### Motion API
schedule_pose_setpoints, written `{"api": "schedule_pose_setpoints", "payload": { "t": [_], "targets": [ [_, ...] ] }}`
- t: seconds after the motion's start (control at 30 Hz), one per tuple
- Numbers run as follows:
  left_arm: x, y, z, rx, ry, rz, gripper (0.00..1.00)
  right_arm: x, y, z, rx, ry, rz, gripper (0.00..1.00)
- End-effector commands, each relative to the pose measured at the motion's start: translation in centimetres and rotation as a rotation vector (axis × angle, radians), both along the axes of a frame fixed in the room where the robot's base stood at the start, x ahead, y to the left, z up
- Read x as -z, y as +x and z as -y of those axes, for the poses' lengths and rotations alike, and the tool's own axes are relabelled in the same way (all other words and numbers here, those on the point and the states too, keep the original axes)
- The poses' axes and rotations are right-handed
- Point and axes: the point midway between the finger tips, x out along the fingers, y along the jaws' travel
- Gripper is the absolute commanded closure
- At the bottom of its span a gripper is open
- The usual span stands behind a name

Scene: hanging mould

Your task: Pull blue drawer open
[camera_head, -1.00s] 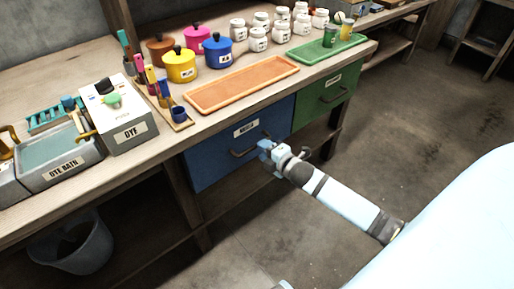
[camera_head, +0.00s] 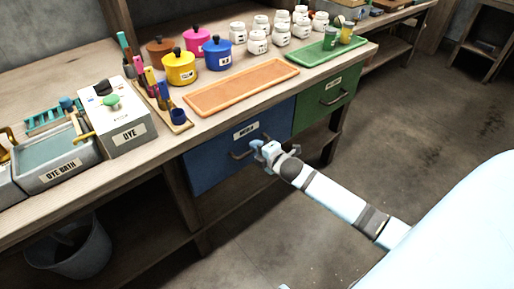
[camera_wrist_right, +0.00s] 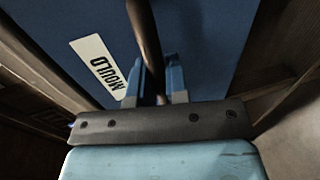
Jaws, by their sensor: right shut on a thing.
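The blue drawer (camera_head: 215,165) sits under the workbench, with a white label on its front. It looks closed, its front roughly level with the green drawer beside it. It also fills much of the right wrist view (camera_wrist_right: 205,40), with the label reading MOULD. Its dark bar handle (camera_wrist_right: 146,40) runs between the fingers of my right gripper (camera_wrist_right: 165,85), which is shut on it. In the head view my right gripper (camera_head: 262,150) is at the right end of the handle (camera_head: 240,155). My left gripper is not in view.
A green drawer (camera_head: 322,102) is to the right of the blue one. The bench top holds an orange tray (camera_head: 240,88), coloured pots, white jars (camera_head: 258,42) and a DYE box (camera_head: 118,125). A bucket (camera_head: 75,255) stands below at left. The floor in front is open.

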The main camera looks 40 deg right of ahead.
Motion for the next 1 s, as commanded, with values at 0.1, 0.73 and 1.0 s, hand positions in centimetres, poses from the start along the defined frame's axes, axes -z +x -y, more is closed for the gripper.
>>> {"api": "schedule_pose_setpoints", "payload": {
  "t": [0.1, 0.73, 1.0],
  "targets": [
    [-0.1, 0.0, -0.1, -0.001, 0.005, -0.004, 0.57, 0.0, -0.3, 0.0, 0.000, 0.000, -0.001, 1.00],
    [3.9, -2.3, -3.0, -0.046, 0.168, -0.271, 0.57, -0.4, -13.4, 1.0, 0.004, 0.002, -0.007, 1.00],
    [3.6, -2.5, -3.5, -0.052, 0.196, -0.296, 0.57, -0.3, -20.7, 1.6, 0.004, 0.003, -0.005, 1.00]
  ]
}}
